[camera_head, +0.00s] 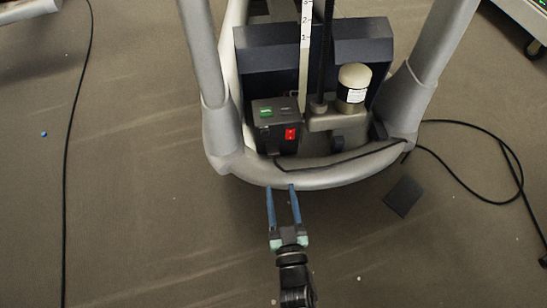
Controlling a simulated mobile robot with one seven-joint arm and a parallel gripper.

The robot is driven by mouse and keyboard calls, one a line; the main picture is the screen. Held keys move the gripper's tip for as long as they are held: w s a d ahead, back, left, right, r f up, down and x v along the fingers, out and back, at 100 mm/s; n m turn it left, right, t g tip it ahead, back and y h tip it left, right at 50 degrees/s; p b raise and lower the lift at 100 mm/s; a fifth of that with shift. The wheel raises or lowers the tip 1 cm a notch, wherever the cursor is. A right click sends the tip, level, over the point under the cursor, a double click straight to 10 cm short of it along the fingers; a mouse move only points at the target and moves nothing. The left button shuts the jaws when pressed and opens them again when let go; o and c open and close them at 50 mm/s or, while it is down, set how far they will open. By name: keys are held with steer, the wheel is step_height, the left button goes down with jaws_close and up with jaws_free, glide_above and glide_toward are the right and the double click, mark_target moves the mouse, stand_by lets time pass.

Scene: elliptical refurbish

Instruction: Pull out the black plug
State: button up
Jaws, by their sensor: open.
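My gripper (281,190) has two blue fingers, apart and empty, pointing up the picture. Its fingertips are at or just in front of the lower edge of the grey curved frame (330,176); I cannot tell if they touch. Beyond the frame is a dark control box (268,139) with a green part on top and a red switch (291,133) on its front. A black cord (345,164) runs from low by the box along the frame to the right. I cannot clearly make out the black plug; a small dark end of cord (543,261) lies at the right edge.
Grey uprights (208,60) rise on both sides of the box. A cream-topped cylinder (353,85) stands right of it. A dark flat square (403,197) and looped cable (470,125) lie on the right. Another cable (72,130) crosses the left floor. Floor around my gripper is mostly clear.

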mark_target(273, 155)
steer(key=w+b, duration=0.2)
steer(key=w, duration=0.1)
steer(key=w+a+b, duration=0.1)
steer(key=w, duration=0.3)
steer(key=w+b, duration=0.2)
steer(key=w, duration=0.2)
steer(key=shift+w+a+f+b, duration=0.15)
steer(key=shift+a+f+b, duration=0.2)
steer(key=shift+a, duration=0.05)
steer(key=shift+w+r, duration=0.15)
steer(key=shift+w, duration=0.5)
jaws_close()
steer(key=shift+a, duration=0.1)
